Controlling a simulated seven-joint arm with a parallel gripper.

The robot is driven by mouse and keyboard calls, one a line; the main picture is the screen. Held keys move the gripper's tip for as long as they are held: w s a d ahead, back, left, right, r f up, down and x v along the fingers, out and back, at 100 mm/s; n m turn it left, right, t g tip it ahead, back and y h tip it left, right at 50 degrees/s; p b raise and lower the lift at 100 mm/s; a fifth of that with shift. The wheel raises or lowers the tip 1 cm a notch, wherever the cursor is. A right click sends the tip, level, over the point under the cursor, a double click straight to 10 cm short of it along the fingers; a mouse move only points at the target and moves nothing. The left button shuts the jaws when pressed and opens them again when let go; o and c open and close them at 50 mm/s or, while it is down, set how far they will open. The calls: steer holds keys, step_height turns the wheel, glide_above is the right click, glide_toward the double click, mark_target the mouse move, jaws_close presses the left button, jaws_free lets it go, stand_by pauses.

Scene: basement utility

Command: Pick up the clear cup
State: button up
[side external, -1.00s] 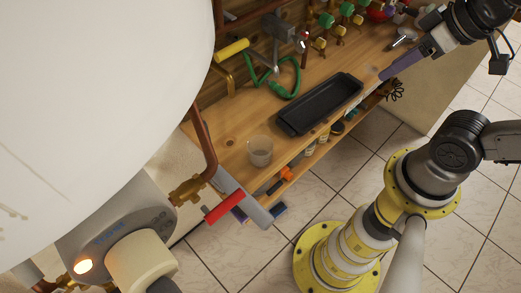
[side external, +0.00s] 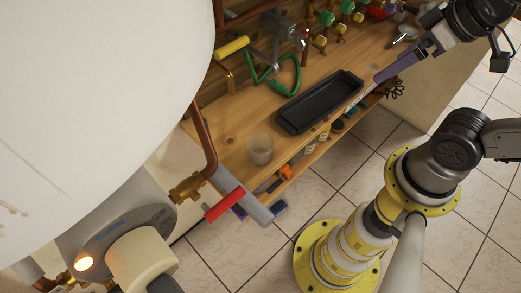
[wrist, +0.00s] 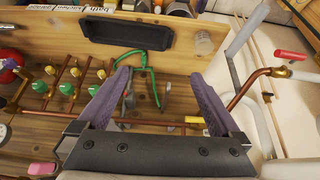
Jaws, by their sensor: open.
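The clear cup (side external: 260,148) stands upright on the wooden bench (side external: 222,120), near its front edge, left of the black tray in the side view. In the wrist view the clear cup (wrist: 203,43) is at the upper right, beyond the fingertips. My gripper (side external: 378,80) is at the upper right of the side view, past the far end of the tray and well apart from the cup. In the wrist view my gripper (wrist: 158,82) has its two purple fingers spread wide, with nothing held between them.
A black tray (side external: 284,121) lies between the cup and my gripper. A green hose (side external: 297,75), a vise and valves with green handles line the back. A copper pipe with a red-handled valve (side external: 224,205) and a large white tank (side external: 90,90) stand at left.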

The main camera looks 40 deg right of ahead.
steer(key=n, duration=0.2)
steer(key=n+g+y, duration=0.4)
steer(key=n+g, duration=0.1)
steer(key=n, duration=0.9)
glide_above(262, 142)
steer(key=s+d, duration=0.1)
steer(key=d, duration=0.3)
step_height(262, 142, down, 18)
steer(key=x, duration=0.6)
steer(key=shift+a+f, duration=0.25)
steer(key=shift+f, duration=0.1)
steer(key=shift+x, duration=3.15)
steer(key=shift+w+d, duration=0.1)
steer(key=shift+w, duration=0.1)
steer(key=c, duration=1.2)
